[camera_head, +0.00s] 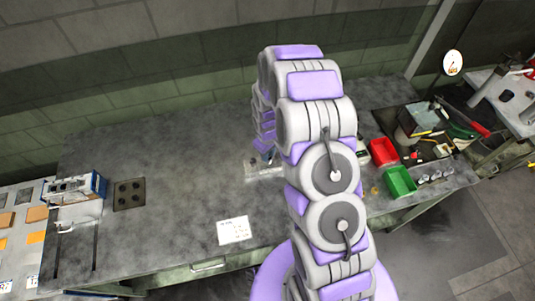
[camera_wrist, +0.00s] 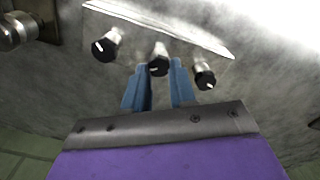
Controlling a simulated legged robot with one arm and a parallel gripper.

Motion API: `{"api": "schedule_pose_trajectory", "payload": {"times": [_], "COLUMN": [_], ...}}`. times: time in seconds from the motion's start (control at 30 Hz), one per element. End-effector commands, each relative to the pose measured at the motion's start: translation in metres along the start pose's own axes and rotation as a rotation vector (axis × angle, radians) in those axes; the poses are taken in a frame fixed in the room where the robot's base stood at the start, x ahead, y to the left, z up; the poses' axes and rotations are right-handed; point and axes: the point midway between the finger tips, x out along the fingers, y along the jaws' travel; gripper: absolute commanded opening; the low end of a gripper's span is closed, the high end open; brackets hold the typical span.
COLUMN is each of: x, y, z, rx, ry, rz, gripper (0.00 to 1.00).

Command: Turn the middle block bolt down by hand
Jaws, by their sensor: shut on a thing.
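In the wrist view three bolts with dark round ends, each with a white mark, stand in a row on a pale metal block (camera_wrist: 185,28). The middle bolt (camera_wrist: 159,52) is between the two blue fingers of my gripper (camera_wrist: 160,68), which is shut on it. The left bolt (camera_wrist: 107,44) and right bolt (camera_wrist: 204,75) stand clear of the fingers on either side. In the head view the block (camera_head: 252,170) is a small pale shape on the grey bench, mostly hidden by my arm. How far the middle bolt is screwed in cannot be told.
A red bin (camera_head: 383,151) and a green bin (camera_head: 400,182) stand right of my arm. A white paper sheet (camera_head: 234,230) lies on the bench front. A blue and white device (camera_head: 80,190) and a dark plate with holes (camera_head: 129,194) are at left. The bench between is clear.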

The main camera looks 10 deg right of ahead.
Motion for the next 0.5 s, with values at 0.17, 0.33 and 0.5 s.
{"api": "schedule_pose_trajectory", "payload": {"times": [0.17,0.33,0.5], "x": [-0.0022,-0.0023,-0.0025], "y": [0.0032,0.0038,0.0047], "z": [-0.0033,-0.0032,-0.0029], "rx": [0.168,0.33,0.49], "ry": [0.011,0.011,0.012], "rz": [0.006,0.004,0.004], "gripper": [0.0,0.0,0.0]}}
